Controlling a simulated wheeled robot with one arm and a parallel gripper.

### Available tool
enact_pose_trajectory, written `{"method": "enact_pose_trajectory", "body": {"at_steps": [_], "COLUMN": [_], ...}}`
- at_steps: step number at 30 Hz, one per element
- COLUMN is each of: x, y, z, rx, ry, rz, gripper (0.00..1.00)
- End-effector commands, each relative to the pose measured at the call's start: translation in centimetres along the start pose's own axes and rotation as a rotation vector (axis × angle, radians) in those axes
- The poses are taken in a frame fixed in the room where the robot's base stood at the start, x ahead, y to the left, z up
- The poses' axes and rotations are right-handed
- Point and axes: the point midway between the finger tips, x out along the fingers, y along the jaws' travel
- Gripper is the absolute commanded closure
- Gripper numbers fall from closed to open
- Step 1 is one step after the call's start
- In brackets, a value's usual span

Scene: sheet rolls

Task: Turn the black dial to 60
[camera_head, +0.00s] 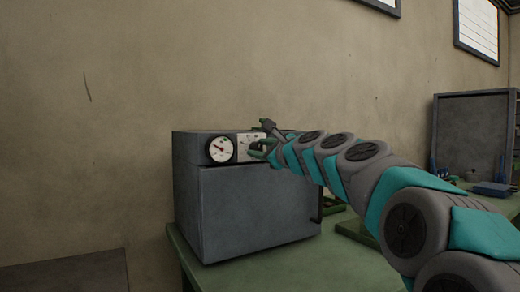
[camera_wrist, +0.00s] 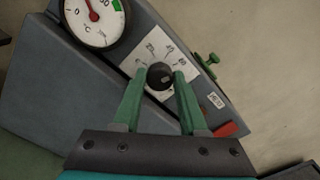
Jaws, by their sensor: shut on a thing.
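The black dial (camera_wrist: 160,76) is a small round knob on a white scale plate (camera_wrist: 152,54) with printed numbers, 60 being on its right side in the wrist view. My gripper (camera_wrist: 159,73) has its green fingers on either side of the dial and is shut on it. I cannot tell for sure which number the dial points to. In the head view my gripper (camera_head: 262,149) is at the front panel of the grey oven-like box (camera_head: 250,212), and it hides the dial.
A round white gauge (camera_head: 221,150) with a red needle sits left of the dial. In the wrist view a red part (camera_wrist: 226,129) and a green fitting (camera_wrist: 208,60) lie right of it. The box stands on a green table (camera_head: 285,262) against a wall.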

Motion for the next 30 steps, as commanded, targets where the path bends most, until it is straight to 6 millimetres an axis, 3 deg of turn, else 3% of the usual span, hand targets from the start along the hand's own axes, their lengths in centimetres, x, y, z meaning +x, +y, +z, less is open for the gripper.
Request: {"method": "enact_pose_trajectory", "body": {"at_steps": [11,12,20,30], "x": [0.04,0.04,0.02,-0.21], "y": [0.09,0.09,0.05,0.02], "z": [-0.19,-0.19,-0.1,-0.07], "rx": [0.004,0.004,0.003,0.003], "ry": [0.002,0.002,0.001,0.001], "rz": [0.002,0.002,0.001,0.001], "gripper": [1.0,0.56,0.28,0.28]}}
